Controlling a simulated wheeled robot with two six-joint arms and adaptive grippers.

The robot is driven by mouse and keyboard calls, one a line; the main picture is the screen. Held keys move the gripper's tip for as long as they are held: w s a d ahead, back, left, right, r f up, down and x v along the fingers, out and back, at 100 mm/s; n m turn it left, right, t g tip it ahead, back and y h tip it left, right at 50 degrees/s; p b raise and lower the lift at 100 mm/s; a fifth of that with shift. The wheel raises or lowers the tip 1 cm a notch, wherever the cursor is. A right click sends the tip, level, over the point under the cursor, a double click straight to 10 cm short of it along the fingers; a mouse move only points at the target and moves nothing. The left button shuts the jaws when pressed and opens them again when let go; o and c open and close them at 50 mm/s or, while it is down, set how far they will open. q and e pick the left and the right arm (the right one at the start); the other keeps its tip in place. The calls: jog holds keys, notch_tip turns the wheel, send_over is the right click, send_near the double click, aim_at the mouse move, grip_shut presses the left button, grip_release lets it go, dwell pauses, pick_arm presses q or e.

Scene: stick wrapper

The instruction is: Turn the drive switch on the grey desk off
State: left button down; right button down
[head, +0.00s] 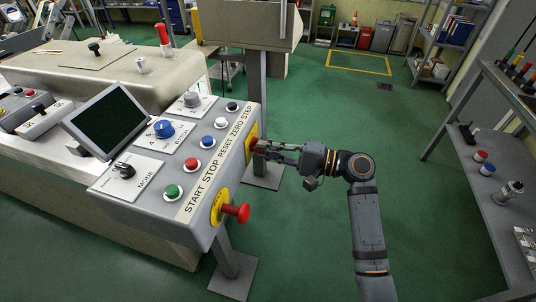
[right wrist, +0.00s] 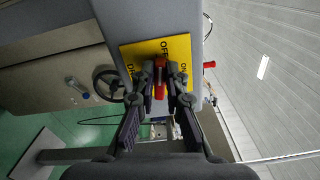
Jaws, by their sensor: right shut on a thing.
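The grey desk (head: 150,220) stands at the left in the head view, with a row of buttons along its sloped top. The drive switch is on its right end face. Its yellow plate (head: 252,133) shows partly in the head view. In the right wrist view the plate (right wrist: 133,56) carries OFF, ON and DRIVE lettering, and the red switch handle (right wrist: 160,80) stands between my fingers. My right gripper (head: 266,149) is at the plate, shut on the red handle. My left gripper is not in view.
A red emergency knob (head: 240,213) sticks out from the desk's near right corner, below my gripper. A shelf with tools and small buttons (head: 487,170) stands at the right. Green floor (head: 310,240) is clear between them. A grey post stands behind the gripper.

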jog(key=shift+f+n+b, duration=0.3)
jog(key=shift+n+b, duration=0.55)
jog(key=shift+n, duration=0.25)
jog(key=c, duration=1.4)
grip_release()
jog(key=shift+r, duration=0.1)
jog(key=v, duration=1.2)
